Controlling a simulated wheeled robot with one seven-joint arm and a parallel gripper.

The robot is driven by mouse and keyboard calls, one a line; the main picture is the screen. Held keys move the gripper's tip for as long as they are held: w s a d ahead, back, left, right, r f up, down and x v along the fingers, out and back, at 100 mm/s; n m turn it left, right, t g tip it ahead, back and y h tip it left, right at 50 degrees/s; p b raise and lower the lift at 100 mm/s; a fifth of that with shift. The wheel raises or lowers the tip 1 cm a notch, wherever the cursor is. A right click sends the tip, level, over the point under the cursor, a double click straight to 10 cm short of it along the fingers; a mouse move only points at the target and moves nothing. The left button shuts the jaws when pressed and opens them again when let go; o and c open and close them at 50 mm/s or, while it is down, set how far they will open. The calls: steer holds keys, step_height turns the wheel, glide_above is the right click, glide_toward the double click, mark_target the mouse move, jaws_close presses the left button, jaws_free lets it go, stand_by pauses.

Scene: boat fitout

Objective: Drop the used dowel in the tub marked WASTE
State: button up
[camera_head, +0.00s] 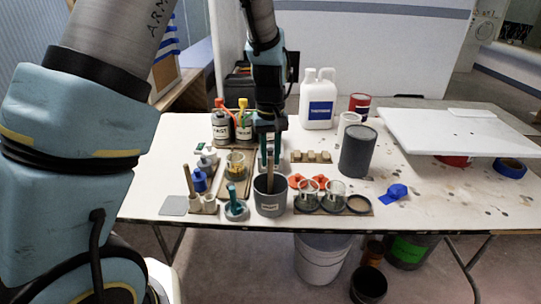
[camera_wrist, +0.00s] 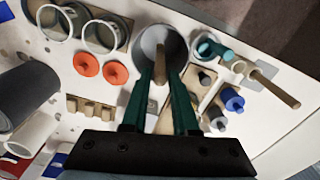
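A grey tub (camera_head: 270,206) stands near the table's front edge. Its pale label is too small to read. A brown wooden dowel (camera_head: 270,180) stands in its mouth, with the lower end hidden inside. My gripper (camera_head: 270,166) is above the tub, pointing down.
Another dowel (camera_head: 188,180) stands in a small holder at left. Glass jars (camera_head: 307,199) and orange knobs (camera_head: 295,181) stand right of the tub. A dark cylinder (camera_head: 357,152) and white jug (camera_head: 318,101) stand behind. A teal-handled item (camera_head: 236,208) is close on the left.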

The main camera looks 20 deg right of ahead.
steer(key=o, duration=0.3)
steer(key=shift+o, duration=0.2)
step_height(320, 180, up, 11)
steer(key=b, duration=0.2)
steer(key=shift+f, duration=0.1)
stand_by(0.6)
steer(key=w+a+f, duration=0.2)
steer(key=a, duration=1.2)
steer(key=s+a+f, duration=0.2)
steer(key=s+a, duration=0.1)
steer(key=a, duration=0.5)
steer(key=s+a+f+n+t, duration=0.1)
steer(key=s+a+f, duration=0.1)
steer(key=a, duration=0.6)
steer(key=shift+s+a+t, duration=0.15)
steer(key=shift+s+t, duration=0.15)
steer(key=shift+s, duration=0.3)
